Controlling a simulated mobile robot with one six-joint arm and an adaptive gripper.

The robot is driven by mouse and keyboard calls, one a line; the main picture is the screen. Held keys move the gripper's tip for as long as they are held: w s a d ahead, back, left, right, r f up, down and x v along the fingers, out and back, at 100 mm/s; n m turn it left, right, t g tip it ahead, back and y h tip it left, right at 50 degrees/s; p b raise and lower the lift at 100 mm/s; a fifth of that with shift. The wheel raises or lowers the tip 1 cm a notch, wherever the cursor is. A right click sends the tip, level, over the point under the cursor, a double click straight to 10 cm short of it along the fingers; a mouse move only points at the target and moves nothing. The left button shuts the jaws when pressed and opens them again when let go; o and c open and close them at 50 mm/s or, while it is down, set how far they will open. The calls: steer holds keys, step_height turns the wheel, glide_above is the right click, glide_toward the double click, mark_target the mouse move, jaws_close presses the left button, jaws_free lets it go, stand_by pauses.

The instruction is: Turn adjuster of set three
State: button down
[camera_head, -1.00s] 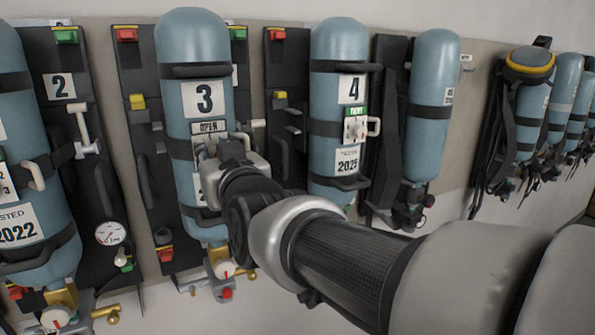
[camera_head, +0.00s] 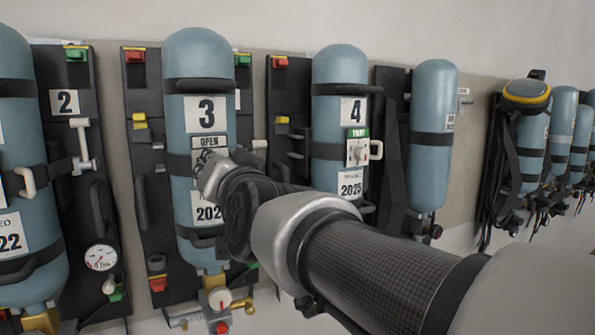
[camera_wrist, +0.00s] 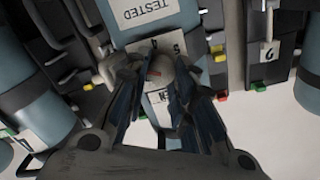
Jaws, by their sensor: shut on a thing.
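Set three is a blue cylinder (camera_head: 190,120) with a number 3 label (camera_head: 206,114) and an OPEN sign (camera_head: 209,141) below it. My gripper (camera_head: 211,172) is at the cylinder's front just under that sign. In the wrist view, my gripper's fingers (camera_wrist: 157,80) are closed around a pale rounded knob (camera_wrist: 160,68), the adjuster. It sits in front of the cylinder, above an upside-down TESTED label (camera_wrist: 147,10) in the real scene. In the head view my gripper and wrist hide most of the adjuster.
Set four (camera_head: 340,90) stands to the right with its own adjuster (camera_head: 357,152) and a green sign. Set two (camera_head: 30,120) is at the left with a pressure gauge (camera_head: 101,257). A valve (camera_head: 220,299) is under set three's cylinder. More sets hang farther right.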

stand_by(0.3)
steer(key=c, duration=1.3)
jaws_free()
steer(key=shift+c, duration=0.2)
steer(key=v, duration=1.2)
